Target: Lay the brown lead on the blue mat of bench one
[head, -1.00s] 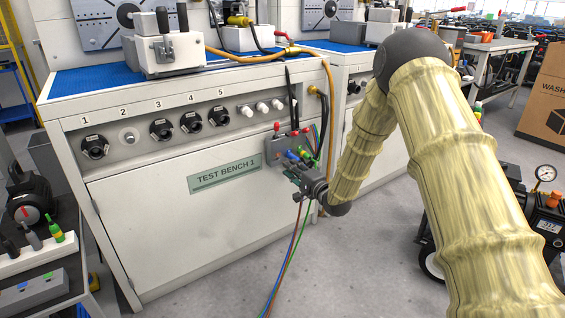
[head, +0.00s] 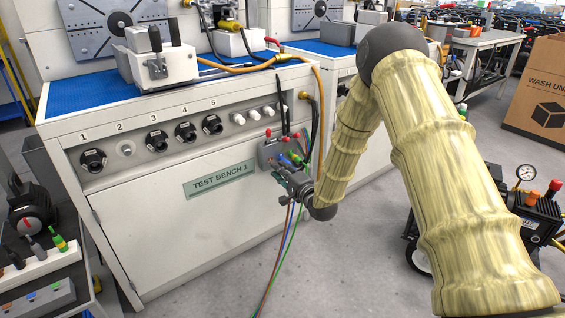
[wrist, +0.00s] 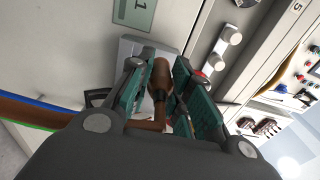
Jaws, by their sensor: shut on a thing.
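My gripper (head: 286,180) is in front of the grey socket box (head: 267,156) on the front of bench one, below the worktop. In the wrist view its fingers (wrist: 160,74) are closed around the brown plug of the brown lead (wrist: 161,68). The plug's far end faces the grey box; I cannot tell whether it is seated in a socket. The brown cable (wrist: 45,113) runs off to the left in the wrist view beside blue and green ones. The blue mat (head: 85,93) covers the top of bench one, up and left of my gripper.
A grey-white clamp fixture (head: 165,65) stands on the mat, with an orange hose (head: 235,68) draped over the bench's right end. Black cables and other coloured plugs crowd the socket box. A black pump cart (head: 520,215) stands to the right. The mat's left part is clear.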

